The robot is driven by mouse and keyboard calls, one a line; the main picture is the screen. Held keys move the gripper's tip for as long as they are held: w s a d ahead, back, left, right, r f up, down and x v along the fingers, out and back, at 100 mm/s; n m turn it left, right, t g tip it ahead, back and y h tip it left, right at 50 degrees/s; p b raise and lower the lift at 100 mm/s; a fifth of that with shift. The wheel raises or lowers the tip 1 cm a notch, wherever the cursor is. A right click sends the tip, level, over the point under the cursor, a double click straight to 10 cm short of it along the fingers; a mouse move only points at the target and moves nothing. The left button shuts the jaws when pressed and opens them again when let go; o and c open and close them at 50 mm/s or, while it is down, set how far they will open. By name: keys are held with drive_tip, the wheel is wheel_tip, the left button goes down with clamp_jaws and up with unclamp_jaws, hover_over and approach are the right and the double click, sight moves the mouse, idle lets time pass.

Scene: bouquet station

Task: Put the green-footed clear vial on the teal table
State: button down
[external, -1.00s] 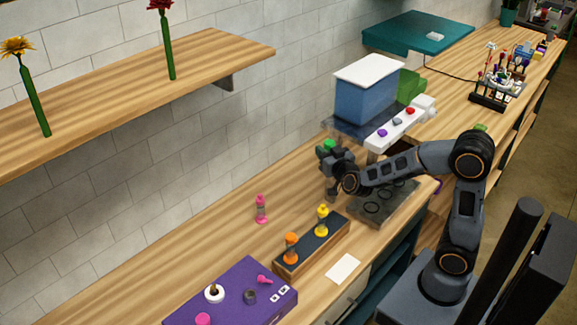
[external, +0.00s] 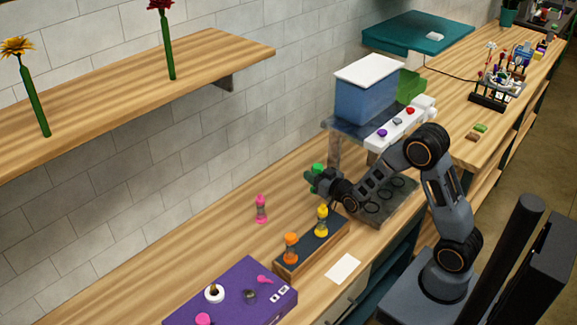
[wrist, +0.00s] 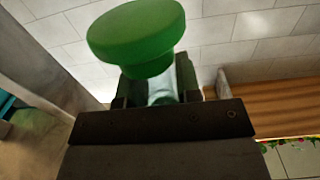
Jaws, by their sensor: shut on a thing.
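The green-footed clear vial shows its green end (external: 318,168) at my gripper in the external view. In the wrist view its wide green end (wrist: 138,30) is close up, with the clear body (wrist: 172,82) running down between the jaws. My gripper (external: 312,181) is shut on the vial and holds it above the wooden counter, just left of the blue-tanked machine. The fingers hide much of the clear body. The teal table (external: 400,35) is at the back, far from my gripper, with a small white item on it.
The blue-tanked machine (external: 363,95) with its white button panel stands between my gripper and the teal table. Orange (external: 291,247) and yellow (external: 322,219) vials stand in a dark-topped rack, and a pink vial (external: 261,208) stands alone. A purple box (external: 240,295) is nearer the front.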

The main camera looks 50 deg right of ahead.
drive_tip(key=shift+w, duration=0.25)
drive_tip(key=shift+r, duration=0.1)
wheel_tip(320, 180, up, 14)
drive_tip(key=s+a+b, duration=0.5)
drive_tip(key=a+b, duration=0.2)
drive_tip(key=a, duration=0.1)
drive_tip(key=s+a+b, duration=0.5)
drive_tip(key=a+b, duration=0.2)
drive_tip(key=a, duration=0.1)
wheel_tip(320, 180, down, 11)
drive_tip(key=shift+a+p, duration=0.2)
drive_tip(key=shift+p, duration=0.25)
